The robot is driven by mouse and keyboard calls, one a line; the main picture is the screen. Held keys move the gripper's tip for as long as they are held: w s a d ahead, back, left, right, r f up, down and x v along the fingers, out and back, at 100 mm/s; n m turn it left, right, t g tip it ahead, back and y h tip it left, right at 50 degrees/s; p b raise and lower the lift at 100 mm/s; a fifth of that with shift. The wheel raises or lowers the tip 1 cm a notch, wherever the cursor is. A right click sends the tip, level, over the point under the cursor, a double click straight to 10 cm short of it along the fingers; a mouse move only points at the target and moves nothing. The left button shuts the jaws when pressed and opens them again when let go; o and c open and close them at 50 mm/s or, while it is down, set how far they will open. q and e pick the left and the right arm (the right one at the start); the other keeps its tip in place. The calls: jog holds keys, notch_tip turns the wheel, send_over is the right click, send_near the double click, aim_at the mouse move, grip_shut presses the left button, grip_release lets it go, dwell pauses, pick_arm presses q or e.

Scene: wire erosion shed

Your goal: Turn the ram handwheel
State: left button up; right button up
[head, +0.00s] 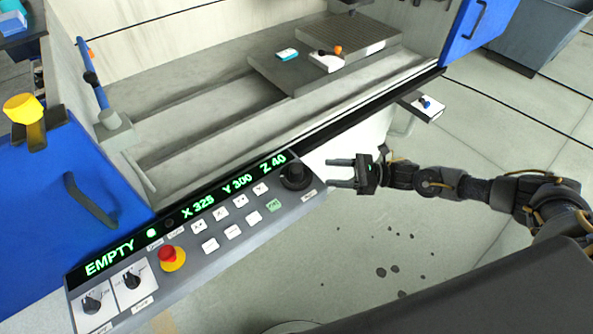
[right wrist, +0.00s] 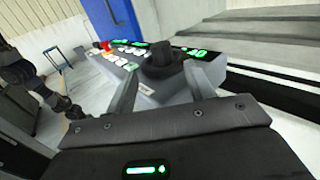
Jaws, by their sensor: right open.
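The ram handwheel appears to be the round black knob (head: 295,176) at the right end of the control panel (head: 240,228); the label below it is too small to read. My right gripper (head: 331,174) is open and empty, just right of the knob, fingers pointing at it. In the right wrist view the knob (right wrist: 165,61) stands ahead between the two spread fingers, apart from them as far as I can tell. A dark arm, apparently my left, shows at the left of that view; its jaws are too small to read.
The panel also carries a red emergency button (head: 172,258), white keys and two rotary switches. Its display reads EMPTY, X 325, Y 300, Z 40. A small shelf (head: 421,107) juts out above my right wrist. The floor (head: 390,240) below my right arm is open.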

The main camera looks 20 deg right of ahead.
aim_at(296, 169)
jog(key=p+x, duration=0.3)
jog(key=x, duration=0.6)
jog(key=shift+w+a+r+p, duration=0.1)
jog(key=shift+w+a+p, duration=0.1)
jog(key=shift+a+p, duration=0.15)
jog(key=shift+w+a, duration=0.2)
jog(key=shift+a, duration=0.35)
jog(key=shift+c, duration=0.4)
jog(key=c, duration=0.9)
jog(key=shift+o, duration=0.2)
jog(key=shift+m+t+p, duration=0.3)
jog(key=shift+p, duration=0.05)
